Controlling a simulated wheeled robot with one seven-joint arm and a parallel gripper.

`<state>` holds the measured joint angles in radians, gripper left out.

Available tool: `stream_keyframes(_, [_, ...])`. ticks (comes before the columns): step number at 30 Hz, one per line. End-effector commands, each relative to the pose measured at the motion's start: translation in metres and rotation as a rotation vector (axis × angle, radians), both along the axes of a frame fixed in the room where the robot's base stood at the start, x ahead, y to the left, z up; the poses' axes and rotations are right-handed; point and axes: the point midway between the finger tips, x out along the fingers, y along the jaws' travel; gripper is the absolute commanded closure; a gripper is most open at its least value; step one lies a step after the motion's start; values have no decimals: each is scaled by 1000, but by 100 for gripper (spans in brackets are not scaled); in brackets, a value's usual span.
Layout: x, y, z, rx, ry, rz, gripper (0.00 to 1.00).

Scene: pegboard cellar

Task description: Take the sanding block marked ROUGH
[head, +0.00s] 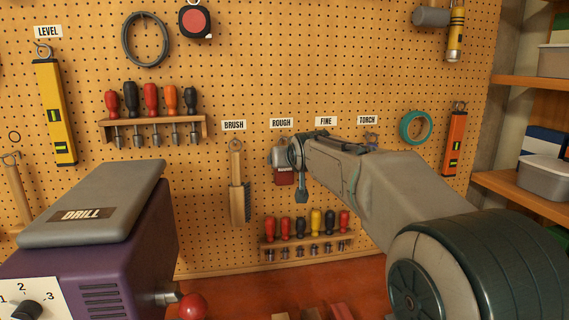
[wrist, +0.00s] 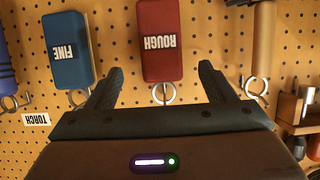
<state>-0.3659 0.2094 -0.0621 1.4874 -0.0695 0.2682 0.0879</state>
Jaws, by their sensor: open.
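The red sanding block marked ROUGH (wrist: 160,38) hangs on a ring hook in the wrist view, its lettering upside down there. In the head view the red block (head: 285,178) shows in part below the ROUGH label (head: 281,123), partly covered by my gripper. My gripper (wrist: 159,82) is open and empty, with one finger to each side of the block's hook end. The fingers do not appear to touch the block. The blue block marked FINE (wrist: 68,50) hangs to the left in the wrist view. In the head view my arm covers most of the area below the FINE label.
A brush (head: 238,195) hangs left of the ROUGH block. A rack of screwdrivers (head: 307,240) is below it. A purple machine with a DRILL lid (head: 92,205) stands at the front left. Shelves with boxes (head: 545,175) are at the right.

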Motion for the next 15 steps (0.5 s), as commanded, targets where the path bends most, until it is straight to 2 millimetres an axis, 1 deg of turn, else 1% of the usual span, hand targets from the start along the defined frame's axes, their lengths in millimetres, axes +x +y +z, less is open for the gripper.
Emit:
stream_keyframes(1, [7, 2, -1, -1, 2, 0, 24])
stream_keyframes(3, [13, 4, -4, 0, 1, 0, 24])
stream_keyframes(10, [23, 7, -10, 0, 1, 0, 24])
stream_keyframes(15, [41, 14, -22, -1, 4, 0, 24])
